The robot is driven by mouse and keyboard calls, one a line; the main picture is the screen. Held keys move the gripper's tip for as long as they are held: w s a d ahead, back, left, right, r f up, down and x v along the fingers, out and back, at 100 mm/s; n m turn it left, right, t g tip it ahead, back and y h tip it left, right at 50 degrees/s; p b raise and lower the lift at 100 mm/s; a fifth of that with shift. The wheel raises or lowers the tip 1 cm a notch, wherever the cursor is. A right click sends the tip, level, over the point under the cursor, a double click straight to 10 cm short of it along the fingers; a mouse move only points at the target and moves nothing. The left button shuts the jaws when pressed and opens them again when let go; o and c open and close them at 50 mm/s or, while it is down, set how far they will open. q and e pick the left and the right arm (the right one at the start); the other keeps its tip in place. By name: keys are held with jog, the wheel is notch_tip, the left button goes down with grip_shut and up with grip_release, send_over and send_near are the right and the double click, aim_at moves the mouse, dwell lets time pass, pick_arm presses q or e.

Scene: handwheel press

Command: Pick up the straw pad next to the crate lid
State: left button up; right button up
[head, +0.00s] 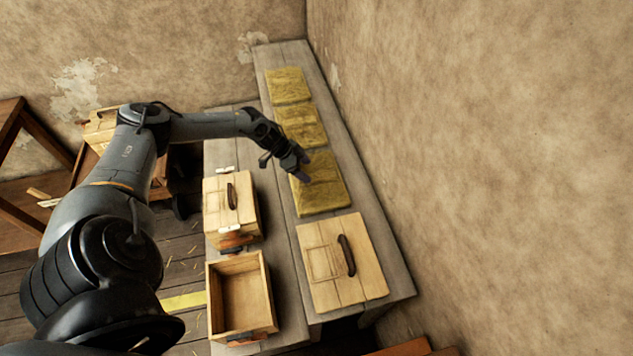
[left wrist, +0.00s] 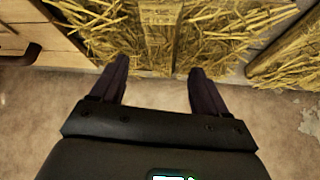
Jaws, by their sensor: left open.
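Three straw pads lie in a row on the grey wooden bench along the wall. The nearest straw pad (head: 322,193) lies just beyond the crate lid (head: 343,270), a pale wooden panel with a dark handle. My left gripper (head: 305,170) is open and sits over the far part of this pad. In the left wrist view, the two dark fingers (left wrist: 157,82) are apart, with straw of the pad (left wrist: 220,25) beyond their tips and nothing between them. Part of the lid (left wrist: 40,30) shows at the upper left there. My right gripper is not in view.
A closed crate (head: 215,210) and an open empty crate (head: 240,295) stand on a lower bench to the left. Two more straw pads (head: 300,125) (head: 287,86) lie farther along the bench. The wall (head: 480,150) rises close on the right.

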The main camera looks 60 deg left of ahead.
aim_at(316, 177)
pick_arm(q)
jog(key=x, duration=0.3)
jog(key=shift+w+d, duration=0.15)
jog(key=shift+w, duration=0.25)
jog(key=shift+w+d+f, duration=0.15)
jog(key=shift+w+f, duration=0.15)
jog(key=shift+f, duration=0.3)
grip_shut()
